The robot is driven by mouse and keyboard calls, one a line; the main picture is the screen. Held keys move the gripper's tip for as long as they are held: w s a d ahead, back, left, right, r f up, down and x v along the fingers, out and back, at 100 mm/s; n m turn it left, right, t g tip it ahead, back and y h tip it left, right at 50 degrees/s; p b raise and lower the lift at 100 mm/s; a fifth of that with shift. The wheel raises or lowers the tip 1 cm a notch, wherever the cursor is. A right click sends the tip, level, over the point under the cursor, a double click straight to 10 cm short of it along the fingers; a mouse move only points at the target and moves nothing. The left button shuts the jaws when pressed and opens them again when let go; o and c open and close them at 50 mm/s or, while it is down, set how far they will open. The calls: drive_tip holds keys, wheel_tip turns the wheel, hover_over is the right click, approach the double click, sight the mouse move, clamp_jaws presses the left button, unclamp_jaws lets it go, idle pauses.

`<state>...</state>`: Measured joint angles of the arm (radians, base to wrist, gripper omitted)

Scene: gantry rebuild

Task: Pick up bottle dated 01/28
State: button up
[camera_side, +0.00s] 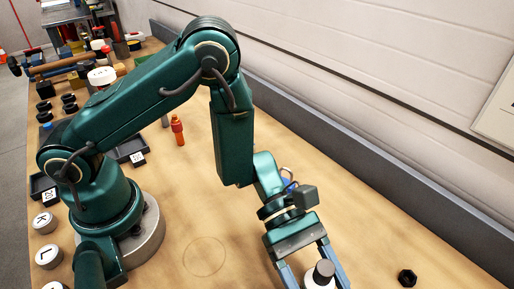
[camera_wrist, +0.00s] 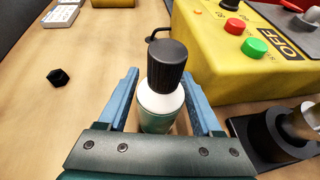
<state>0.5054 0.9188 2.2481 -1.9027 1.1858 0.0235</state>
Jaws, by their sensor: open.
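A bottle (camera_wrist: 160,105) with a ribbed black cap, a white shoulder and a greenish lower body stands upright in the wrist view. No date can be read on it. My gripper (camera_wrist: 158,92) is open, with its two blue fingers on either side of the bottle. I cannot tell whether the fingers touch it. In the side view my gripper (camera_side: 310,272) is at the bottom edge, with the black cap and white top of the bottle (camera_side: 321,279) between the fingers. The lower part of the bottle is cut off there.
A yellow control box (camera_wrist: 225,55) with red and green buttons stands just right of the bottle. A black holder (camera_wrist: 275,135) is at lower right. A black nut (camera_side: 407,277) lies on the bench, and it shows left in the wrist view (camera_wrist: 58,77). Bench around the nut is clear.

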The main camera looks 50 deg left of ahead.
clamp_jaws()
drive_tip(key=shift+r, duration=0.15)
